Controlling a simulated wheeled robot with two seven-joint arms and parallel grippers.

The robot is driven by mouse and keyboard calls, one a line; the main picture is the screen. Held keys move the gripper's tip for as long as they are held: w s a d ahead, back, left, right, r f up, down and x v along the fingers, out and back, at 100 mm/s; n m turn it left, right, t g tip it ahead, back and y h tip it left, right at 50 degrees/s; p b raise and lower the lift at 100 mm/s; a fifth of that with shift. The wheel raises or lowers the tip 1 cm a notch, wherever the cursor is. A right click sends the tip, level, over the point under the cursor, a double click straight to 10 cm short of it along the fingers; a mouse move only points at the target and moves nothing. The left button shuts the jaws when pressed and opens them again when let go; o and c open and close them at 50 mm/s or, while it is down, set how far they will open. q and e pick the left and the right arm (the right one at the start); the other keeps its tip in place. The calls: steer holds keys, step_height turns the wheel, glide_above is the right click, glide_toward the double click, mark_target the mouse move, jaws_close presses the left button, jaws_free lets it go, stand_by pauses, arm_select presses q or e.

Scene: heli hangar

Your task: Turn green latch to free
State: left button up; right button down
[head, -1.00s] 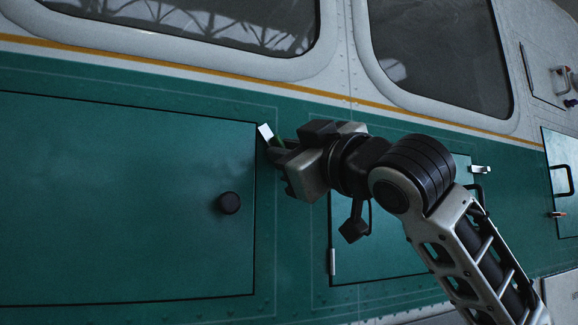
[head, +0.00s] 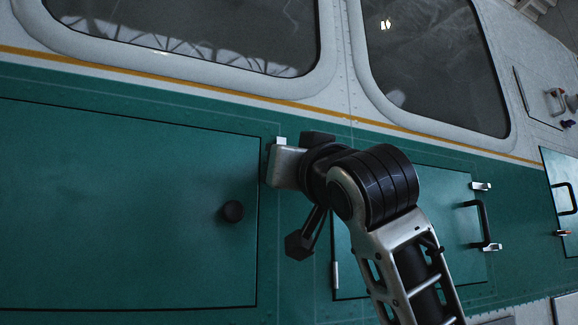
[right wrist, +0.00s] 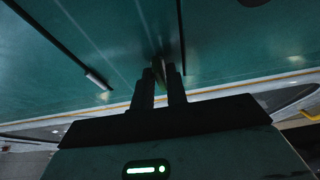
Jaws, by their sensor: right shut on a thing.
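My right gripper (head: 272,162) is at the upper right corner of the large green panel in the head view. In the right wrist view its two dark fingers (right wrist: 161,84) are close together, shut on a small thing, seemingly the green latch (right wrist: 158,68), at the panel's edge. The latch is mostly hidden by the fingers. My left gripper is not in view.
The large green panel (head: 130,200) has a round black knob (head: 232,211). Right of my arm is a smaller green door (head: 440,230) with a black handle (head: 485,222) and pale catches. Windows (head: 430,60) lie above the yellow stripe.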

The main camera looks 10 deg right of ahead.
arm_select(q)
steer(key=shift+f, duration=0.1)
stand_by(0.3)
arm_select(e)
steer(key=c, duration=1.5)
jaws_free()
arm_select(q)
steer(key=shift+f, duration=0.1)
arm_select(e)
steer(key=shift+s, duration=0.1)
arm_select(q)
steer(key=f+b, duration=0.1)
steer(key=b, duration=0.3)
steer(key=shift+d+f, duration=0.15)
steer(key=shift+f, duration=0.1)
arm_select(e)
steer(key=v, duration=1.5)
steer(key=shift+s, duration=0.45)
